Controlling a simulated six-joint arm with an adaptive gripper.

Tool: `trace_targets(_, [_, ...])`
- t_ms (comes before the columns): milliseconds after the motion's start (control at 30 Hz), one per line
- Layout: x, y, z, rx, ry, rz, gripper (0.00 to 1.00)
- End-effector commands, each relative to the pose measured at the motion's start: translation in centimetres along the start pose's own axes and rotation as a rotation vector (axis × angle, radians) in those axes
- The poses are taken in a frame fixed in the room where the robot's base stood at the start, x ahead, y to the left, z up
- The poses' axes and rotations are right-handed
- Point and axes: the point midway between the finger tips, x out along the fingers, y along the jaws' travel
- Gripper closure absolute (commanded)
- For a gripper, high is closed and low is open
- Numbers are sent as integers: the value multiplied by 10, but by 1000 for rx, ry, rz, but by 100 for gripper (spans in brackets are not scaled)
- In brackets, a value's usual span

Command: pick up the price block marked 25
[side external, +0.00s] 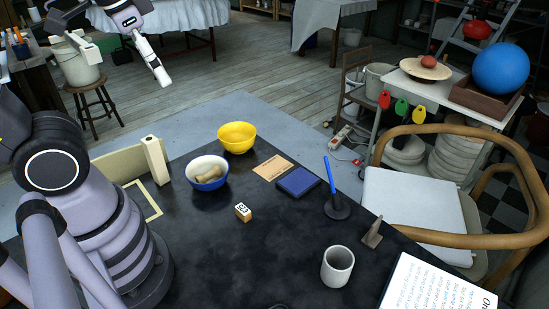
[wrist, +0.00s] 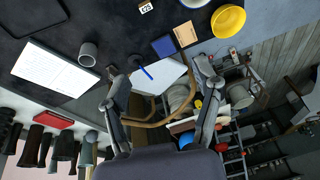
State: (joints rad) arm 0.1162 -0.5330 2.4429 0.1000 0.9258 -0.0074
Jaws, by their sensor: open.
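The price block (side external: 242,211) is a small wooden block with a white face and dark marks that look like 25. It sits on the dark table (side external: 225,265), in front of the blue bowl. My gripper (side external: 161,78) is high above and behind the table at the upper left, far from the block. In the wrist view my gripper (wrist: 156,67) has its two fingers spread wide with nothing between them.
A blue bowl (side external: 207,182) with tan pieces inside and a yellow bowl (side external: 237,144) stand behind the block. A blue pad (side external: 298,181), a blue pen in a dark stand (side external: 337,207) and a grey cup (side external: 338,266) are to the right. The table just around the block is clear.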

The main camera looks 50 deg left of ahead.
Motion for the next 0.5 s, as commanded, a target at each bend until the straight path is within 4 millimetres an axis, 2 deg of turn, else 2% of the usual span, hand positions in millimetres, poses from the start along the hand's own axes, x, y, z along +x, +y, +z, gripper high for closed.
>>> trace_targets(100, [31, 11, -20, 187, -173, -39, 35])
trace_targets(300, [91, 41, -45, 525, -422, -145, 35])
trace_targets(500, [160, 83, -52, 887, -629, -288, 35])
